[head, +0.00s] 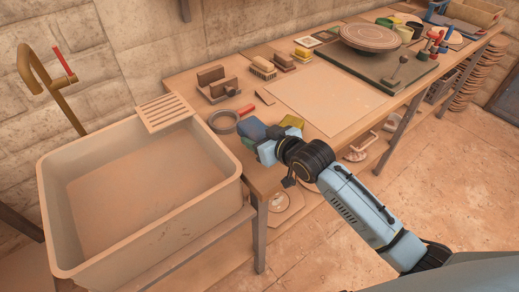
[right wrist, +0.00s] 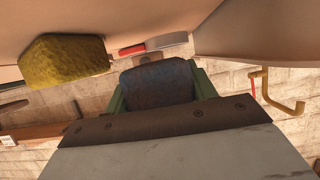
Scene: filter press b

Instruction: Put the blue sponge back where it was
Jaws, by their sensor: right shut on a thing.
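The blue sponge (head: 252,128) is between the fingers of my right gripper (head: 255,139), near the bench end beside the sink. In the right wrist view the sponge (right wrist: 157,82) fills the space between the two green fingertips of the gripper (right wrist: 158,90), which is shut on it. I cannot tell whether the sponge touches the bench top. A yellow-green sponge (head: 292,122) lies on the bench just right of the blue one, and shows at the upper left in the right wrist view (right wrist: 66,60). My left gripper is not in view.
The large sink (head: 62,215) with a slatted rack (head: 165,112) stands left of the bench. A grey tape-like ring (head: 223,121) and a red-handled tool (head: 246,110) lie close behind the blue sponge. A pale board (head: 325,105) covers the bench middle. Brushes (head: 263,68) and wooden blocks (head: 211,76) stand behind.

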